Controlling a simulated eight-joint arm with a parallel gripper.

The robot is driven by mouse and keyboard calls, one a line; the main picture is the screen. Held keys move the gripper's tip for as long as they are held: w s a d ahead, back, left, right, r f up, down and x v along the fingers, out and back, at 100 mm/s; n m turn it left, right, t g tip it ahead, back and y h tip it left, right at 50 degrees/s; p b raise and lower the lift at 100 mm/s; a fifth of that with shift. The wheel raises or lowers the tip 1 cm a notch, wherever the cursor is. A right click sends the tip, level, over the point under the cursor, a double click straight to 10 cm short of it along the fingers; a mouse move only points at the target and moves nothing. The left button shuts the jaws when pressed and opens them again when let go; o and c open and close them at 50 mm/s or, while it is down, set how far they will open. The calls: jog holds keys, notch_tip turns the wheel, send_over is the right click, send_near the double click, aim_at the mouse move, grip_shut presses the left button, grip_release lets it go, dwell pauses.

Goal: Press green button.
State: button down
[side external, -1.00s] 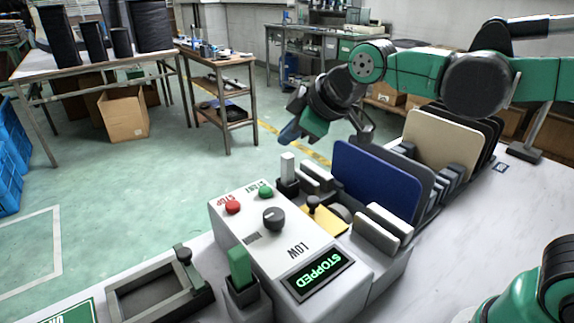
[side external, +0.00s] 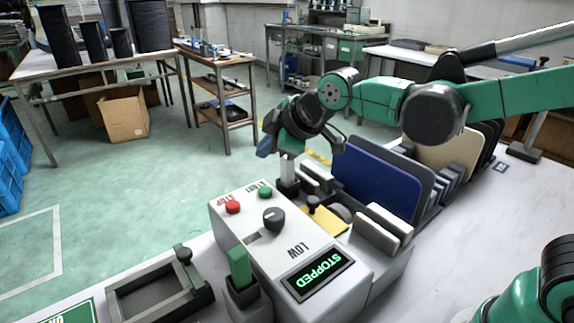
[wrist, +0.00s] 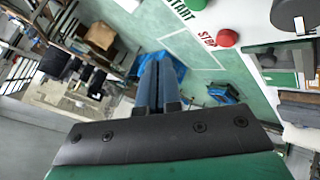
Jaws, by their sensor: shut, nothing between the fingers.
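The green button (side external: 265,192) sits beside the START label on the far edge of the white control box (side external: 234,225). In the wrist view the green button (wrist: 196,4) is partly cut off by the top edge. My gripper (side external: 264,148) is above and beyond the far end of the box, apart from the green button. Its two blue fingers (wrist: 158,70) are together and hold nothing. The box's display (side external: 318,275) reads STOPPED in green letters.
A red STOP button (side external: 233,207) is left of the green one, and a dark knob (side external: 273,218) is nearer. A white-topped post (side external: 287,172) stands close behind the box. Upright blue (side external: 378,178) and beige panels stand to the right. A green lever (side external: 239,267) stands at the left.

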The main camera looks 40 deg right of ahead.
aim_at(269, 191)
jog(key=shift+f, duration=2.55)
jog(key=shift+f, duration=0.4)
